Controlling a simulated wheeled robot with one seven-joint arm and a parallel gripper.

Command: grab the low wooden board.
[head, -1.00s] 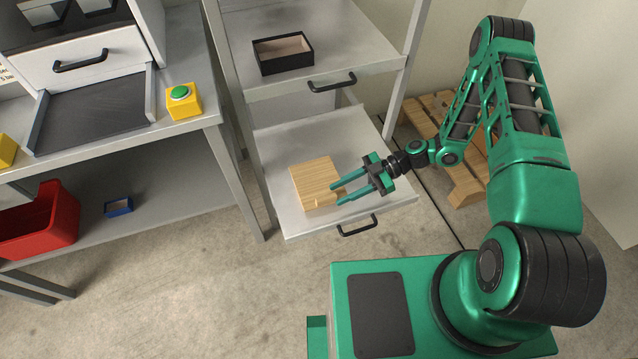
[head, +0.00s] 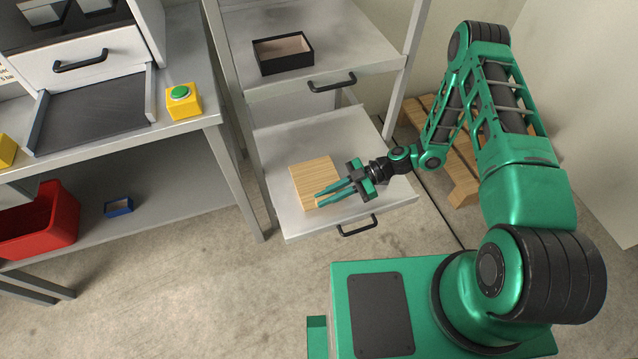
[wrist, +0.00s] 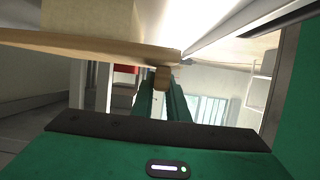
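The low wooden board (head: 313,175) is a light, squarish wooden piece lying on the lower pulled-out grey shelf (head: 285,135). A small wooden tab projects from its near edge. In the wrist view the board (wrist: 90,45) shows as a pale slab at upper left, with the tab (wrist: 162,77) at its end between my fingers. My gripper (head: 319,200) is at the board's near right edge, its two green fingers close together. The fingers also show in the wrist view (wrist: 161,92), one on each side of the tab, and appear shut on it. The fingertips partly hide the tab in the head view.
A black open box (head: 283,55) stands on the shelf above. A bench at left bears a yellow box with a green button (head: 182,98); a red bin (head: 40,225) and a small blue box (head: 118,207) are below. A wooden pallet (head: 465,180) lies behind my arm.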

